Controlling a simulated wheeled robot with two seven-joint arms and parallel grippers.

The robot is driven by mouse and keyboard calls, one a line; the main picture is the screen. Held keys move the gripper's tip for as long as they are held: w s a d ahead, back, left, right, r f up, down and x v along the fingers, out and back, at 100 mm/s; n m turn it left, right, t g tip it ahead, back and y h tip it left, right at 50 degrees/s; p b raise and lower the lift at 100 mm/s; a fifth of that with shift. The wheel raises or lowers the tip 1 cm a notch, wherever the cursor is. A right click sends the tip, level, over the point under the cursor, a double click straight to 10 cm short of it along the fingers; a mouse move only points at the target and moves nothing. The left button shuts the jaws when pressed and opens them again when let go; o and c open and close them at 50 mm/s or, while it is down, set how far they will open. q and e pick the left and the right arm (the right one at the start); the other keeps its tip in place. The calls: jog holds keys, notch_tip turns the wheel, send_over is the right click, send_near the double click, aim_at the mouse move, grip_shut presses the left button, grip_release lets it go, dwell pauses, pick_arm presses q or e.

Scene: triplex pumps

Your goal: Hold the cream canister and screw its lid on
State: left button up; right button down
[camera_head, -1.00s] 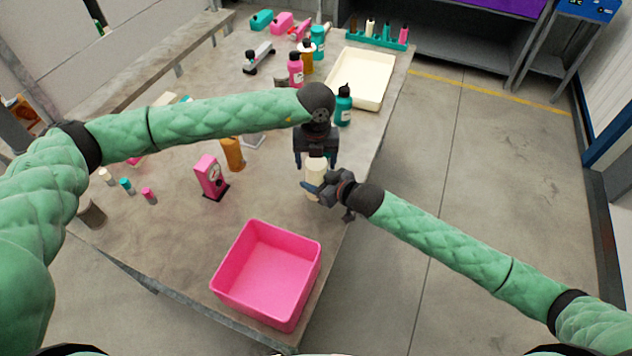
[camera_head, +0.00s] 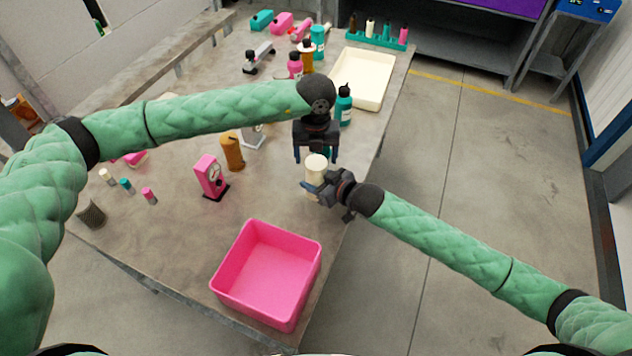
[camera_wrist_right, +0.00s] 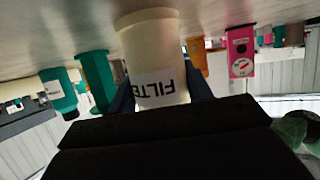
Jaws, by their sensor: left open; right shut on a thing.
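The cream canister (camera_head: 315,172) stands upright near the right edge of the table. Its round cream top faces up, and I cannot tell the lid apart from the body. In the right wrist view the canister (camera_wrist_right: 155,55) appears upside down, with a white label showing dark letters "FILTE". My right gripper (camera_head: 318,189) is shut on the canister's side, its dark fingers on both sides of it. My left gripper (camera_head: 316,159) is open and points down just behind and above the canister's top, with nothing seen between its fingers.
A pink bin (camera_head: 267,274) stands at the table's front. A pink dial device (camera_head: 211,177) and an amber cylinder (camera_head: 232,152) stand to the left. A teal bottle (camera_head: 343,105) and a cream tray (camera_head: 362,78) are behind. The table between bin and canister is clear.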

pick_arm(q)
jog(key=shift+r, duration=1.15)
jog(key=shift+c, duration=0.4)
jog(key=shift+r, duration=1.75)
jog(key=shift+f, duration=3.95)
